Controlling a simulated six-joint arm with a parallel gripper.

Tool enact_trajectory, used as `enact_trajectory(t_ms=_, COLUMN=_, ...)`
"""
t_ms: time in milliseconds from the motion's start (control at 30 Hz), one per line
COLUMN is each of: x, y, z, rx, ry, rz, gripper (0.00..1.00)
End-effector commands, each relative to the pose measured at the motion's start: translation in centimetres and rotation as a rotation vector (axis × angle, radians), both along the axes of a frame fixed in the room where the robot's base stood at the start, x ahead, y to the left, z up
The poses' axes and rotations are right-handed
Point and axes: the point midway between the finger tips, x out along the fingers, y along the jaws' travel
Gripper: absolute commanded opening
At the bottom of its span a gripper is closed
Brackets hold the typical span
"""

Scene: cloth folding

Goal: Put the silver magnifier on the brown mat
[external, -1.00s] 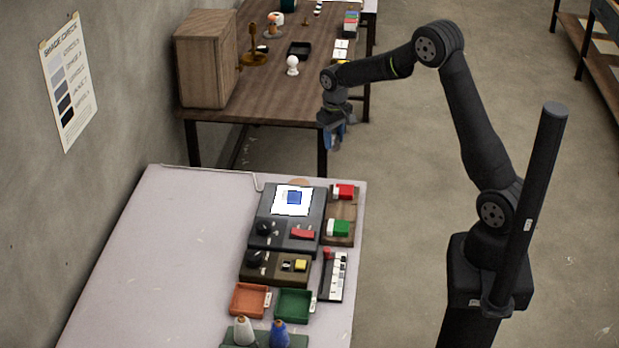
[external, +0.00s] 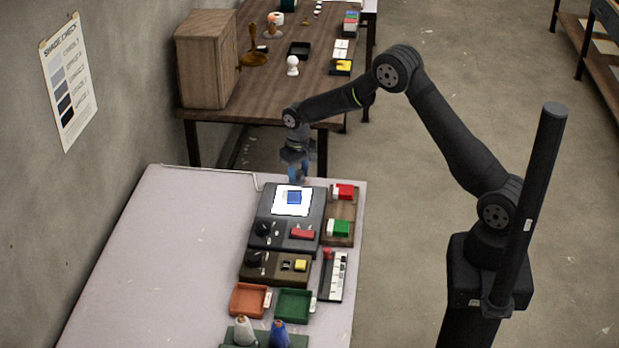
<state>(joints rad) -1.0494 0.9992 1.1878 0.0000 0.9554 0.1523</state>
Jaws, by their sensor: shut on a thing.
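My gripper (external: 297,180) hangs pointing down just above the back of the pale table, behind the lit screen of the dark device. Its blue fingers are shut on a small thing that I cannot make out. I cannot pick out the silver magnifier anywhere by its shape. No brown mat shows clearly. A small tan patch at the back edge of the device is now mostly hidden by my gripper.
The dark device (external: 270,231) stands right below my gripper. A wooden tray (external: 351,212) with red and green blocks is to its right. Orange (external: 249,300) and green (external: 294,304) trays stand nearer. The pale table's left side (external: 170,260) is clear. A wooden table (external: 340,95) stands behind.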

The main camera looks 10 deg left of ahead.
Motion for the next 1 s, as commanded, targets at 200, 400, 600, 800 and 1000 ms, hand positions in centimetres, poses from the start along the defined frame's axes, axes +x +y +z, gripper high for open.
enact_trajectory(t_ms=200, x=0.0, y=0.0, z=-0.7, rx=0.002, ry=-0.001, rz=0.000, gripper=0.13)
enact_trajectory(t_ms=400, x=0.0, y=0.0, z=-1.0, rx=0.001, ry=-0.001, rz=0.000, gripper=0.13)
enact_trajectory(t_ms=600, x=0.0, y=0.0, z=-1.0, rx=0.001, ry=-0.001, rz=0.000, gripper=0.58)
enact_trajectory(t_ms=800, x=0.0, y=0.0, z=-1.0, rx=0.001, ry=-0.001, rz=0.000, gripper=0.58)
enact_trajectory(t_ms=1000, x=0.1, y=0.1, z=0.9, rx=0.004, ry=-0.002, rz=0.000, gripper=0.58)
